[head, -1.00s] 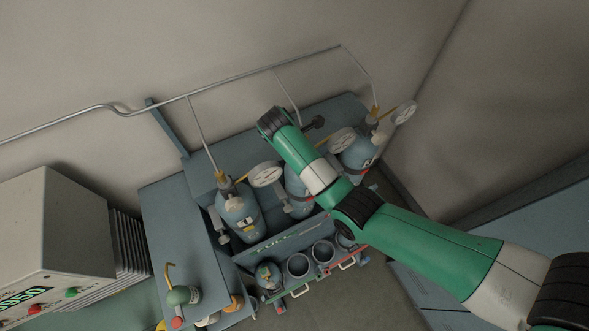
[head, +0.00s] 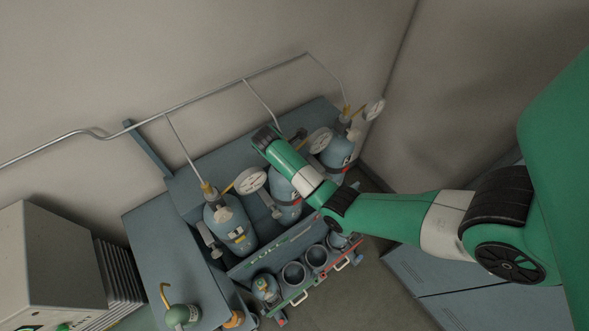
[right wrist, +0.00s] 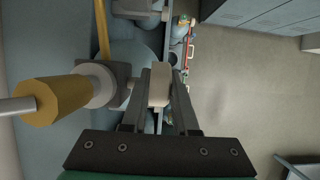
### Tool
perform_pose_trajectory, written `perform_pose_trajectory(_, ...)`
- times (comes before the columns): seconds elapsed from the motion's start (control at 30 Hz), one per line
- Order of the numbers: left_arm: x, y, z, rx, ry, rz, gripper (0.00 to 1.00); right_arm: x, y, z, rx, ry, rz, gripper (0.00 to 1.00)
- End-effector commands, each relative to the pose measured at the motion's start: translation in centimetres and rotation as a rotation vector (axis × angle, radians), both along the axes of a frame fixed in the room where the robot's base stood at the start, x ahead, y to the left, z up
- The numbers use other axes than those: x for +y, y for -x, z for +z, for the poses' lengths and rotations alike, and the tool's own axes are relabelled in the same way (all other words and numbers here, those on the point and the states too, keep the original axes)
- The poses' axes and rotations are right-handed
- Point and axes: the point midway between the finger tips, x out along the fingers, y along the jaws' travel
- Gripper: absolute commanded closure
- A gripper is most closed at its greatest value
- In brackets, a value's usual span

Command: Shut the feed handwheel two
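Three pale spoked handwheels stand on the blue gas cylinders: left (head: 250,180), middle (head: 320,140) and right (head: 374,110). My right arm reaches in from the right over the middle cylinder (head: 285,195); its fingers are not clear in the head view. In the right wrist view my right gripper (right wrist: 159,78) has its two dark fingers on either side of a pale wheel rim (right wrist: 159,88), seen edge-on. They look pressed against it. From the layout this is the middle wheel. A grey valve body and brass fitting (right wrist: 50,100) lie just left. My left gripper is not in view.
A thin pipe (head: 200,104) runs along the wall with branches down to the cylinders. A grey instrument box (head: 45,255) is at the left. Blue lockers (head: 440,280) are at the right.

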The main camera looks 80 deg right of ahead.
Motion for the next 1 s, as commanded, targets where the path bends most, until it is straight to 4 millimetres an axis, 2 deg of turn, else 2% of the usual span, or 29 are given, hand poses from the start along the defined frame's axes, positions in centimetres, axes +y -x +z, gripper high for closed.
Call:
perform_pose_trajectory(0.1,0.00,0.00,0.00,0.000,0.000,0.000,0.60,0.02,-0.01,0.02,0.001,-0.001,0.000,1.00)
perform_pose_trajectory(0.3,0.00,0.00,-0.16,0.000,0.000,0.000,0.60,-0.02,0.01,-0.06,-0.008,-0.009,-0.002,1.00)
perform_pose_trajectory(0.47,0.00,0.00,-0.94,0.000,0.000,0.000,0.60,-0.15,0.10,-0.18,-0.075,-0.088,-0.005,1.00)
perform_pose_trajectory(0.77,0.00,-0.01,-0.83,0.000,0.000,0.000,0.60,-0.04,0.02,0.05,-0.089,-0.105,0.001,1.00)
perform_pose_trajectory(0.8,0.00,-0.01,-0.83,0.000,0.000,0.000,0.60,-0.04,0.02,0.06,-0.089,-0.105,0.001,0.65)
perform_pose_trajectory(0.83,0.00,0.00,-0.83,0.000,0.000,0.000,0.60,-0.04,0.02,0.05,-0.088,-0.105,0.001,0.60)
perform_pose_trajectory(1.0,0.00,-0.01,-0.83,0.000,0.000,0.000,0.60,-0.06,0.04,0.04,-0.088,-0.105,0.001,0.60)
